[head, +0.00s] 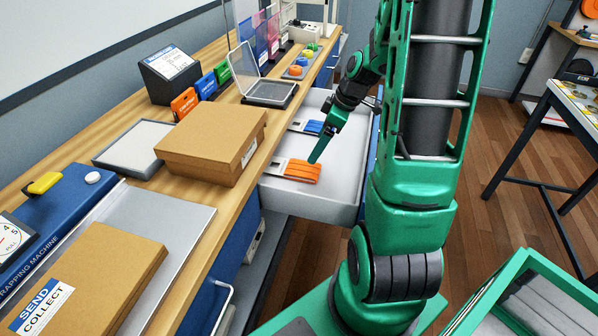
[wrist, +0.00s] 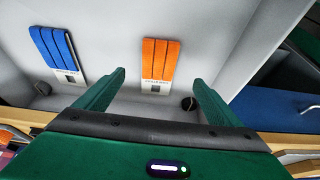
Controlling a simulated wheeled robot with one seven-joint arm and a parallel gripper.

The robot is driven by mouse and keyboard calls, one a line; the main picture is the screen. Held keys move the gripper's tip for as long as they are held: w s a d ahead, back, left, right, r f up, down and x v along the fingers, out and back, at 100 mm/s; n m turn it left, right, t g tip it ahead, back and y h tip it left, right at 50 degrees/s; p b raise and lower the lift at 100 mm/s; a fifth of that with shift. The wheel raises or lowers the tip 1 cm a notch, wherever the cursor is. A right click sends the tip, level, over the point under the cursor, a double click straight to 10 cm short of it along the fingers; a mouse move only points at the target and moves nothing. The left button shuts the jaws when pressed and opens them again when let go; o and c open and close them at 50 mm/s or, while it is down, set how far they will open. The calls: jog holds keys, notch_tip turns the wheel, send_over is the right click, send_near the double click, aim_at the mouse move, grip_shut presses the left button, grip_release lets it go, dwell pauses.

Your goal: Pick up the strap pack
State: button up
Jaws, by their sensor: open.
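An orange strap pack (head: 303,170) with a pale label end lies flat in the open white drawer (head: 336,189). A blue strap pack (head: 313,127) lies farther back in the same drawer. My gripper (head: 318,154) is over the drawer, close to the orange pack in the head view. In the wrist view my gripper (wrist: 160,82) is open and empty, and the orange pack (wrist: 160,62) shows between and beyond its fingertips. The blue pack (wrist: 58,52) shows to the left of the left finger. I see no contact with either pack.
A brown cardboard box (head: 213,141) stands on the wooden counter beside the drawer. A clear-lidded case (head: 268,92) and blue strapping machine (head: 53,213) are also on the counter. The drawer walls surround the packs. A green-framed bin (head: 530,300) stands at the lower right.

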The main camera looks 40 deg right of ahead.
aim_at(303, 168)
jog(key=x, duration=1.1)
jog(key=shift+w+a, duration=0.15)
jog(key=shift+w, duration=0.2)
jog(key=shift+c, duration=0.3)
jog(key=c, duration=1.1)
